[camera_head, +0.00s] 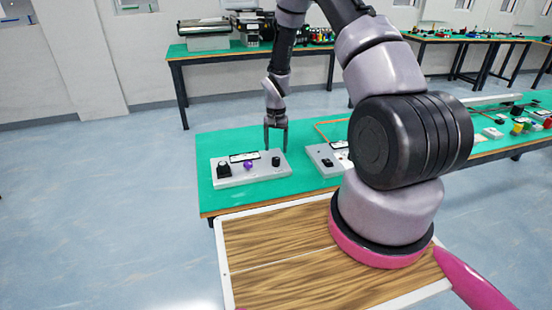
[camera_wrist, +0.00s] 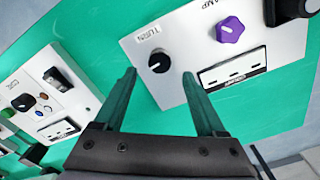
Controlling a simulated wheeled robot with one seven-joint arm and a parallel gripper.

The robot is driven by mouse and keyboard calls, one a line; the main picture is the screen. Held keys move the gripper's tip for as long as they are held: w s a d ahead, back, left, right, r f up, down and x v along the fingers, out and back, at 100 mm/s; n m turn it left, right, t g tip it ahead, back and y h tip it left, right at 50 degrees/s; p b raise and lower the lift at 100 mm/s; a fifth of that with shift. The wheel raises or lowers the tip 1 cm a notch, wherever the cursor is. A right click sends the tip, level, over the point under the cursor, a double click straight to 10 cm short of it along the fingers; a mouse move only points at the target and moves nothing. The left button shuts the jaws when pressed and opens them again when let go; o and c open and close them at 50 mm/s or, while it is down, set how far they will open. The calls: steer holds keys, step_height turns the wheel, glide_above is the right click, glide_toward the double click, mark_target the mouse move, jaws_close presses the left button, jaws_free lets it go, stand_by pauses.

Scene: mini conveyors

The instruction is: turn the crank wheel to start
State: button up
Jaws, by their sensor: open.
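A light grey control panel (camera_head: 233,181) lies on the green table. It carries a small round black knob (camera_head: 276,161) at its right end, a purple knob (camera_head: 248,165) and a larger black control (camera_head: 224,169) at its left end. In the wrist view the black knob (camera_wrist: 158,62) has a white pointer line and a label that seems to read "TURN". I cannot tell for certain which control is the crank wheel. My gripper (camera_head: 276,150) points down above the black knob, open and empty. In the wrist view the knob shows between its fingertips (camera_wrist: 160,73); contact is not visible.
A second grey panel (camera_head: 318,158) stands just right on the green table (camera_head: 212,203), partly behind my arm. The purple knob (camera_wrist: 230,30) and a black-framed label plate (camera_wrist: 235,70) lie near the fingers. Other benches with equipment stand at the back.

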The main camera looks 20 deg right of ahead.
mark_target(276, 159)
step_height(276, 159, down, 6)
steer(key=shift+r, duration=0.15)
jaws_close()
